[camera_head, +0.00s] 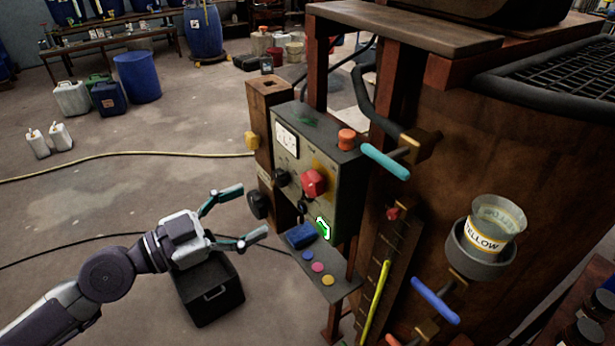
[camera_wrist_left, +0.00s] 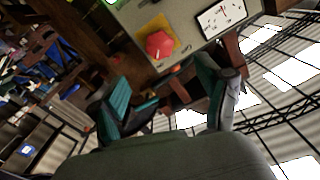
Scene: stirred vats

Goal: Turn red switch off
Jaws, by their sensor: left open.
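The red switch (camera_head: 313,182) is a knob on a yellow patch in the middle of the grey control box (camera_head: 345,190). It also shows in the left wrist view (camera_wrist_left: 159,44), just beyond my fingertips. My left gripper (camera_head: 250,211) is open and empty. It is in front of and to the left of the box, apart from the switch, with its fingers pointing toward the panel. Both teal fingers also show spread in the left wrist view (camera_wrist_left: 162,76). My right gripper is not in view.
A dial, black knobs (camera_head: 281,178) and a green-lit part (camera_head: 323,228) surround the switch. An orange-red button (camera_head: 346,138) tops the box. A small shelf with coloured buttons (camera_head: 328,281) juts out below. Teal (camera_head: 385,161) and blue (camera_head: 435,300) handles stick out at right. A black crate (camera_head: 211,295) stands below my gripper.

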